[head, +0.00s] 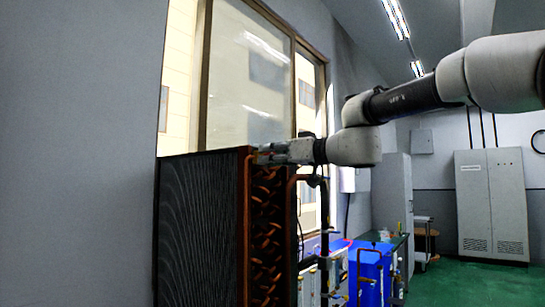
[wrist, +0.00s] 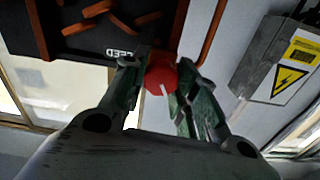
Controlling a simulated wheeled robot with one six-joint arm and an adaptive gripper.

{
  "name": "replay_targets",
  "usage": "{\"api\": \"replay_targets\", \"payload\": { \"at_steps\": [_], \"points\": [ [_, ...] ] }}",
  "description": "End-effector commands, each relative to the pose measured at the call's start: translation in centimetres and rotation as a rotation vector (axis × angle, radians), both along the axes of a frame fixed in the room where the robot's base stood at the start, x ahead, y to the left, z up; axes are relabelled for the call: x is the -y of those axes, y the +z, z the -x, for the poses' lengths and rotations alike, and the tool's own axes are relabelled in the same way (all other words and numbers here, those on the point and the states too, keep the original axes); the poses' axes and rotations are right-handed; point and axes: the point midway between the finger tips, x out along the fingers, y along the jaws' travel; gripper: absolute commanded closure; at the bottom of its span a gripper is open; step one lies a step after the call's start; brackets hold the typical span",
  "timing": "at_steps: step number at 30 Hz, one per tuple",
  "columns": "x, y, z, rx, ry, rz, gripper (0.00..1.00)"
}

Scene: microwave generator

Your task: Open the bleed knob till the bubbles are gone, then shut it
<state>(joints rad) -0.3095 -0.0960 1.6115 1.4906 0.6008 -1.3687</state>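The bleed knob (wrist: 161,77) is red and round with a white pointer line, and it shows in the wrist view beside a dark plate with partly readable lettering ending in "EED". My gripper (wrist: 163,72) has one finger on each side of the knob, and both fingertips appear to touch it. In the head view my gripper (head: 268,153) is at the top edge of the dark finned coil unit (head: 200,225); the knob is hidden there. No bubbles or sight glass can be made out in either view.
Copper pipe bends (head: 267,230) run down the coil unit's side. A grey box with a yellow warning label (wrist: 291,82) is at the right in the wrist view. A blue box (head: 368,272) stands lower right of the unit, and grey cabinets (head: 492,205) stand far back.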

Motion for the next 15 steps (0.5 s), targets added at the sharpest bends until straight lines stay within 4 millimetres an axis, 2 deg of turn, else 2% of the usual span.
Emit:
{"api": "replay_targets", "payload": {
  "at_steps": [8,15],
  "points": [
    [0.03,-0.01,0.0,-0.019,0.0,-0.015,0.95],
    [0.04,-0.03,-0.04,-0.109,0.0,-0.084,0.95]
  ]
}}
